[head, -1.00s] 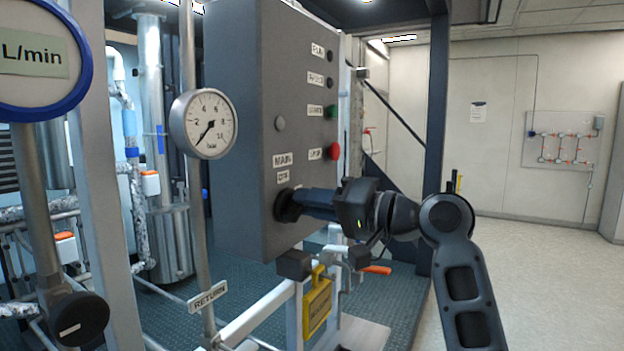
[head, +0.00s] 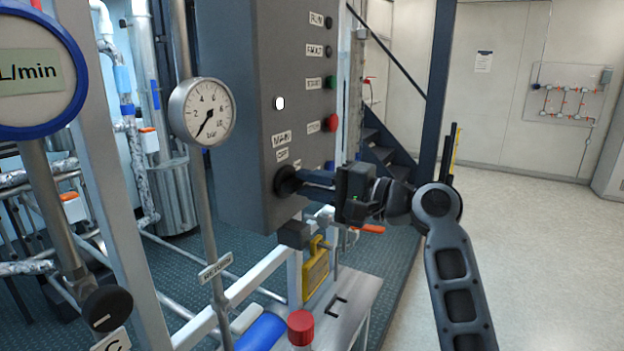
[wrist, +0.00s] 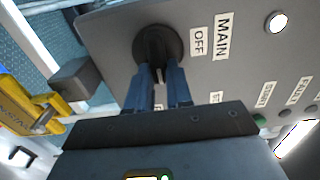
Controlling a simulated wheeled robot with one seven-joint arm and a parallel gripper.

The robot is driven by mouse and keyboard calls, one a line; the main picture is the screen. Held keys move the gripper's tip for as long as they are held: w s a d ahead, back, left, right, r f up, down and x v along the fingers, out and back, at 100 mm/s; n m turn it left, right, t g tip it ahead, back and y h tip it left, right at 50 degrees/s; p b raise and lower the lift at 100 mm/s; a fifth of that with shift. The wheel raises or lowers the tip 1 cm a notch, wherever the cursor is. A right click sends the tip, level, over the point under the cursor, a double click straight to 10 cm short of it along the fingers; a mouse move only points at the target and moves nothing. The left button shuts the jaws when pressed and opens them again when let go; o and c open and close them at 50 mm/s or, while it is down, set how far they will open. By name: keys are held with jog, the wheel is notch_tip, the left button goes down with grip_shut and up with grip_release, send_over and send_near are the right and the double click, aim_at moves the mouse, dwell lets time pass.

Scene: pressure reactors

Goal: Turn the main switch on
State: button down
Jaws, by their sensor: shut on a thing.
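The main switch (head: 286,181) is a black rotary knob low on the grey control box, below labels that read MAIN and, in the wrist view, OFF. It also shows in the wrist view (wrist: 158,45), where its grip bar runs up and down the picture, between my fingers. My gripper (head: 304,178) reaches it from the right, and its two blue fingers (wrist: 161,75) are shut on the knob. A round lamp (head: 280,103) above the MAIN label glows white, and it also glows in the wrist view (wrist: 276,22). The fingers hide part of the knob.
A green button (head: 330,82) and a red button (head: 331,122) sit on the box above my gripper. A pressure gauge (head: 202,111) on a pipe stands to the left. Open floor lies to the right.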

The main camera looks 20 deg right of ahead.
jog(key=shift+f, duration=0.1)
dwell(0.3)
jog(key=c, duration=1)
grip_release()
jog(key=shift+b+v, duration=0.95)
jog(key=shift+v, duration=2.95)
